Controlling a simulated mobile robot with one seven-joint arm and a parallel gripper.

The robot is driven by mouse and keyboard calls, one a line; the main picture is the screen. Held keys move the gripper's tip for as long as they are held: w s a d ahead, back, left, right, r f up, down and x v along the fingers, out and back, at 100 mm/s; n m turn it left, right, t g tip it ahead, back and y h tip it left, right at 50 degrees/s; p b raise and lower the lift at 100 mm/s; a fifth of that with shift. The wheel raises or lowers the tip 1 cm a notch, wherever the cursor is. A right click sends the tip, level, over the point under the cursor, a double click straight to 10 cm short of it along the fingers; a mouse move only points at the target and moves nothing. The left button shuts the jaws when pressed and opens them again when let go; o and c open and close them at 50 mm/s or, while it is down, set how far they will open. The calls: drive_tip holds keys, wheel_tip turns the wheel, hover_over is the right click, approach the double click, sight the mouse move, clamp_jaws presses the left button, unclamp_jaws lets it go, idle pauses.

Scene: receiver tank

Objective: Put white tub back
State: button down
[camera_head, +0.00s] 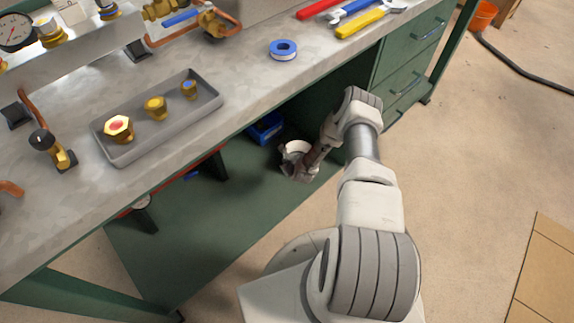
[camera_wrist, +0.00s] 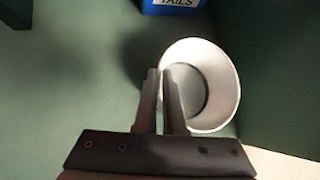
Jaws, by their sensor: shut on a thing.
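The white tub (camera_wrist: 228,82) is a round open cup, seen from above in the wrist view. My gripper (camera_wrist: 162,75) is shut on its left wall, with one finger outside and one finger inside the rim. In the head view the tub (camera_head: 296,147) shows small and pale at my gripper (camera_head: 293,165), low under the workbench, over the green lower shelf (camera_head: 215,235). I cannot tell whether the tub's base touches the shelf. The fingers and the arm hide part of the tub.
A blue bin (camera_wrist: 172,5) with a white label stands just beyond the tub; it also shows in the head view (camera_head: 265,127). The bench top (camera_head: 235,115) overhangs the shelf. A grey tray (camera_head: 172,130) with brass fittings lies on it. Green drawers (camera_head: 408,58) stand right.

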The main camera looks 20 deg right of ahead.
wheel_tip(320, 180, down, 2)
drive_tip(key=shift+f+b, duration=0.15)
drive_tip(key=shift+b, duration=0.2)
drive_tip(key=c, duration=1)
unclamp_jaws()
drive_tip(key=p+v, duration=0.5)
drive_tip(key=v, duration=0.7)
